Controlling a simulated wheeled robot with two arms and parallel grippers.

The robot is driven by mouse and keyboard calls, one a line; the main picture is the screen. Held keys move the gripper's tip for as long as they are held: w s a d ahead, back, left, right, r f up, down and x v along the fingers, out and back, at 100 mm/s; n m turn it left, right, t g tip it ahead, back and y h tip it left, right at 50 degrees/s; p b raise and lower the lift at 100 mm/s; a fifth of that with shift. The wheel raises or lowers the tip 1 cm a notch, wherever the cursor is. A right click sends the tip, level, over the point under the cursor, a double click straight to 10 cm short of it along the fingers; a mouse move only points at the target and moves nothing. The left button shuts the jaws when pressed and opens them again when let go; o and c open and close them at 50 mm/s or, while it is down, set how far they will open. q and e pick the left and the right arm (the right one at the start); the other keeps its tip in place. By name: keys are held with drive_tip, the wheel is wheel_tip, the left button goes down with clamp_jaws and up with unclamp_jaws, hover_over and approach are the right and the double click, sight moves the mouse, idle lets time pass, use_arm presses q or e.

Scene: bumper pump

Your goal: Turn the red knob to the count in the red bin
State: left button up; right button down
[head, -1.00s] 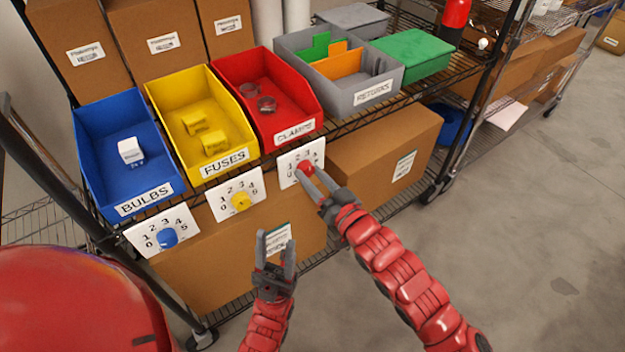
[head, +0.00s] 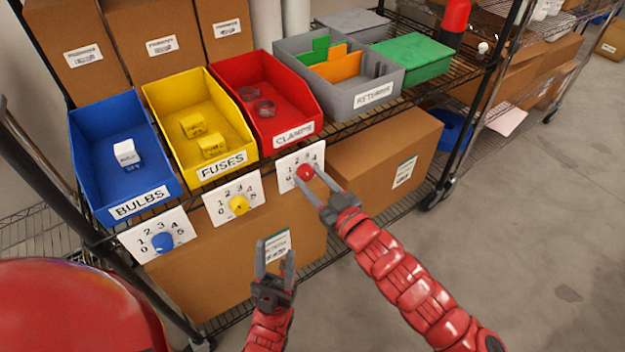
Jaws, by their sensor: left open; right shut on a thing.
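The red knob (head: 305,172) sits on a white dial plate (head: 287,165) with black numbers, below the red bin. My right gripper (head: 312,176) has its fingertips at the red knob and is shut on it. The fingers cover part of the plate, and I cannot read where the knob points. My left gripper (head: 274,258) is open and empty, lower, in front of the cardboard box under the shelf.
A yellow FUSES bin (head: 240,130) with two yellow boxes and a blue BULBS bin (head: 86,150) with one white box stand to the left. Their yellow knob (head: 238,205) and blue knob (head: 162,243) sit below. A grey RETURNS bin (head: 345,100) stands right. Floor at right is clear.

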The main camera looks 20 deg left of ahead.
drive_tip(key=shift+c, duration=2)
unclamp_jaws()
drive_tip(key=p+v, duration=1.1)
drive_tip(key=v, duration=0.6)
drive_tip(key=shift+s+p, duration=0.2)
drive_tip(key=shift+p, duration=0.1)
drive_tip(key=shift+d, duration=0.15)
